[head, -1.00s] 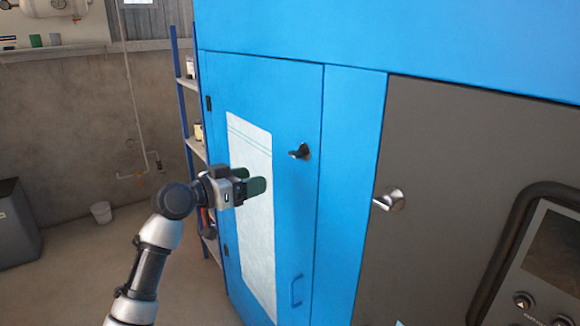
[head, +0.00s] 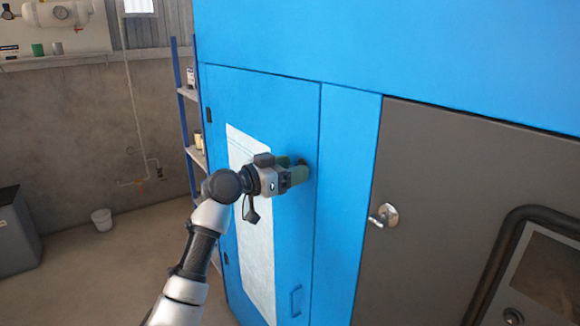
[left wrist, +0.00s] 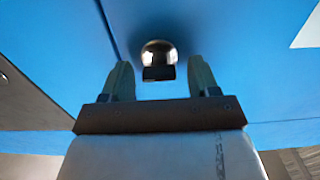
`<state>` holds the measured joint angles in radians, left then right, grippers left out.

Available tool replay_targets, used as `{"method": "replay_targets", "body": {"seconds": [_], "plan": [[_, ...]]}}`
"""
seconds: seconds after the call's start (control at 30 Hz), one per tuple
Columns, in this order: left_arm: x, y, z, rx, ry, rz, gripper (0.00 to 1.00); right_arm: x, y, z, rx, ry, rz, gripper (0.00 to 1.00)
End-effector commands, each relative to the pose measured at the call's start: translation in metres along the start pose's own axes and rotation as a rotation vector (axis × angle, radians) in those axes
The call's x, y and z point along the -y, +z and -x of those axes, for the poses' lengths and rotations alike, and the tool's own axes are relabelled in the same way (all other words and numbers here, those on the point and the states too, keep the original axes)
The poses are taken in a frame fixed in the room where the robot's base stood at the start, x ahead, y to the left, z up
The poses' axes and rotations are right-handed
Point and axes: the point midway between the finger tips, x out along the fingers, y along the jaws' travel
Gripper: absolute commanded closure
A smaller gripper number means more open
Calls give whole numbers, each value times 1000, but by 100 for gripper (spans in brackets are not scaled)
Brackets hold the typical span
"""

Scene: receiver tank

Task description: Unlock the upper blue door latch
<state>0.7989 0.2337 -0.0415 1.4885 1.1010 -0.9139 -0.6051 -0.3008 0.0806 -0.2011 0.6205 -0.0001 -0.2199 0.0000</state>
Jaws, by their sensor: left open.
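The blue door (head: 222,95) of the cabinet is shut, with a white sheet (head: 258,240) on it. The upper latch is a dark, shiny knob (left wrist: 159,58) on the door; in the head view my gripper mostly hides it. My left gripper (head: 295,170) is at the latch, its green fingers pointing at the door. In the left wrist view the open fingers (left wrist: 160,80) stand one on each side of the latch, with gaps showing on both sides. I cannot tell whether the fingertips touch the door. My right gripper is not in view.
A grey panel (head: 440,165) with a silver latch (head: 383,215) and a framed screen (head: 550,270) is on the right. A shelf rack (head: 187,100) stands left of the cabinet. Open floor lies at the lower left.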

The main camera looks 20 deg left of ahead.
Motion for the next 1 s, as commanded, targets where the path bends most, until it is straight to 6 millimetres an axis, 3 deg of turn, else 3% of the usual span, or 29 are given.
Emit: {"method": "replay_targets", "body": {"seconds": [0.2, 0.53, 1.0], "plan": [[0, 0, 0, 0, 0, 0, 39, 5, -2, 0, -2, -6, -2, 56], [0, 0, 0, 0, -1, 1, 88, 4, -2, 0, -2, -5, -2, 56], [1, -1, 0, 0, -1, 120, 89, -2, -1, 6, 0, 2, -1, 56]]}}
